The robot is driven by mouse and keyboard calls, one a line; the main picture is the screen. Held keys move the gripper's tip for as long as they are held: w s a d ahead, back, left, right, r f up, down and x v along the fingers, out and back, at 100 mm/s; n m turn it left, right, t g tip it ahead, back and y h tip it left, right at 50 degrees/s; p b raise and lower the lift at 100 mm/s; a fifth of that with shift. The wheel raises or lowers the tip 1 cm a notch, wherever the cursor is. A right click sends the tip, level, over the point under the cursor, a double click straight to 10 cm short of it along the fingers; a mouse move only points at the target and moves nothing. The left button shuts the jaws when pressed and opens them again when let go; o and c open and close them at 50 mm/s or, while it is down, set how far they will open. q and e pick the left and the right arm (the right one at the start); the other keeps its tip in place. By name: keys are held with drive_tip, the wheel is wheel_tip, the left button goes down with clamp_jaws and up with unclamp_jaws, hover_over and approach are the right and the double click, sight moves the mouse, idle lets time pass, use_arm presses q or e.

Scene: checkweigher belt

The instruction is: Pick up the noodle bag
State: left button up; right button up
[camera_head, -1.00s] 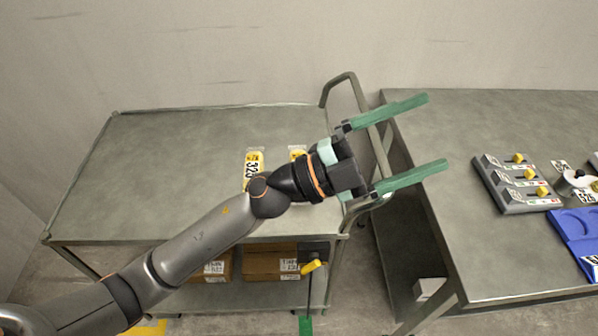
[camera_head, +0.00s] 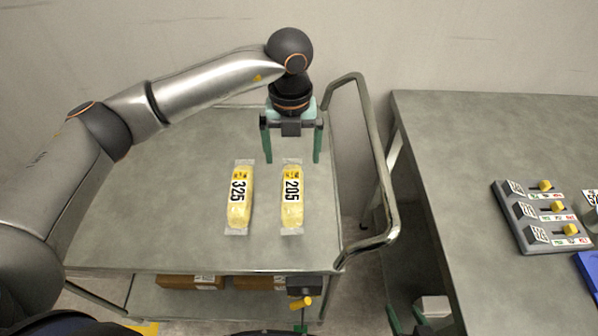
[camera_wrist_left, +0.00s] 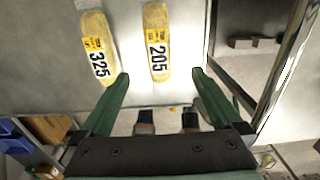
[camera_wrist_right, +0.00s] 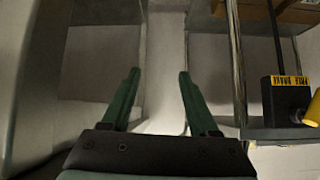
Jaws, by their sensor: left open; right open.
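Two clear-wrapped yellow packs lie side by side on the grey cart top (camera_head: 150,220). One is labelled 325 (camera_head: 239,213) and the other 205 (camera_head: 291,214). They look alike, and I cannot tell which is the noodle bag. My left gripper (camera_head: 292,160) is open and empty, pointing down, just behind the 205 pack in the head view. In the left wrist view the 205 pack (camera_wrist_left: 157,32) lies beyond the fingertips, between their lines, with the 325 pack (camera_wrist_left: 98,55) to its left. My right gripper (camera_wrist_right: 158,74) is open and empty, low beside the cart.
A curved metal handle (camera_head: 384,180) rises at the cart's right end. A grey table to the right holds a panel with yellow knobs (camera_head: 545,215) and a blue tray (camera_head: 590,268). Brown boxes (camera_head: 190,282) sit on the lower shelf. A dark box with a yellow lever (camera_head: 301,303) hangs at the front.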

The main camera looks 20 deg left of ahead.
sight(292, 186)
use_arm(q)
wheel_tip(292, 186, down, 7)
drive_tip(key=shift+r+p, duration=0.1)
drive_tip(key=shift+p, duration=0.25)
drive_tip(key=shift+a+f+p, duration=0.15)
drive_tip(key=shift+f+p, duration=0.3)
drive_tip(key=shift+f, duration=2.35)
clamp_jaws()
